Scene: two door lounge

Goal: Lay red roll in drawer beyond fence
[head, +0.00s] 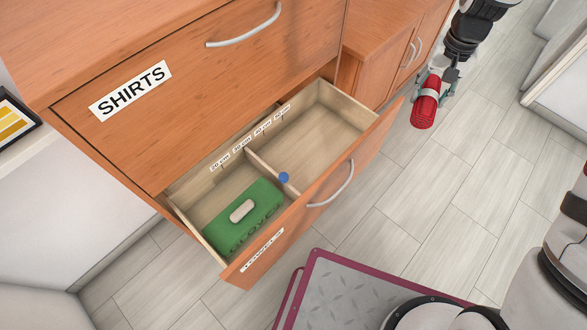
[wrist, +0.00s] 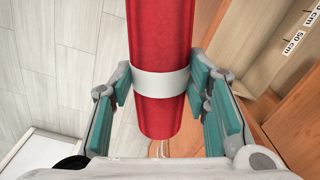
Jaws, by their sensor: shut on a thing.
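The red roll (head: 426,108) is in my gripper (head: 431,92), to the right of the open drawer in the head view and apart from it. In the wrist view the roll (wrist: 160,35) runs between the teal finger pads, with a white band (wrist: 160,83) around it. The drawer (head: 312,200) is pulled out. A low wooden fence (head: 264,164) with a blue knob (head: 284,177) divides it. The compartment beyond the fence (head: 315,125) looks empty.
A closed drawer labelled SHIRTS (head: 175,85) sits above the open one and overhangs its back. Centimetre labels (head: 243,144) run along the drawer's inner side. A wooden cabinet (head: 385,35) stands behind. A maroon-edged platform (head: 345,290) is in front. Floor to the right is clear.

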